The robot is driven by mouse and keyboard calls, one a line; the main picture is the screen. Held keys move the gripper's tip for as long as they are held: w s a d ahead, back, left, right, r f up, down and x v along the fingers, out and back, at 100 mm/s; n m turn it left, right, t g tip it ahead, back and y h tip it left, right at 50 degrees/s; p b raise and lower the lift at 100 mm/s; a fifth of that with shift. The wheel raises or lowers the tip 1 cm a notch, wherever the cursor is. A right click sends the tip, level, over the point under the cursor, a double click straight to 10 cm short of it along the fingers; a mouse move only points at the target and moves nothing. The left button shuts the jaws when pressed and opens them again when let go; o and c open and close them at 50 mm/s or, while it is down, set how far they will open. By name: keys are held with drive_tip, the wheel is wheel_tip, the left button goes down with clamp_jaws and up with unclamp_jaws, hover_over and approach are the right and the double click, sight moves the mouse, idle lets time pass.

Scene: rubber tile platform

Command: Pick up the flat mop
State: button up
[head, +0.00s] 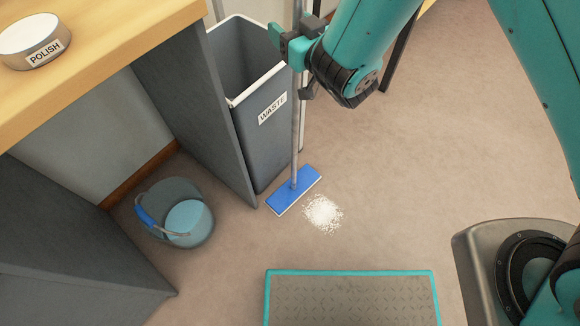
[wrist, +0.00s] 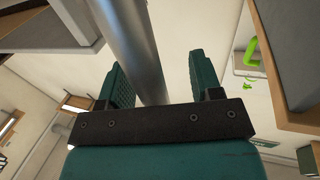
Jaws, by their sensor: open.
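The flat mop (head: 294,190) stands upright with its blue head on the floor, in front of the waste bin. Its grey pole rises past my gripper (head: 297,62) in the head view. In the wrist view the pole (wrist: 130,45) runs between the two teal fingers of my gripper (wrist: 160,78), closer to the left finger. The fingers are apart, and I cannot tell whether one touches the pole. The upper end of the pole is out of the head view.
A grey waste bin (head: 262,130) stands right behind the pole, beside a desk (head: 110,50) with a polish tin (head: 34,42). A bucket (head: 178,213) sits at left. White powder (head: 323,213) lies beside the mop head.

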drive_tip(key=shift+d, duration=0.2)
clamp_jaws()
wheel_tip(320, 180, up, 20)
drive_tip(key=p, duration=1.9)
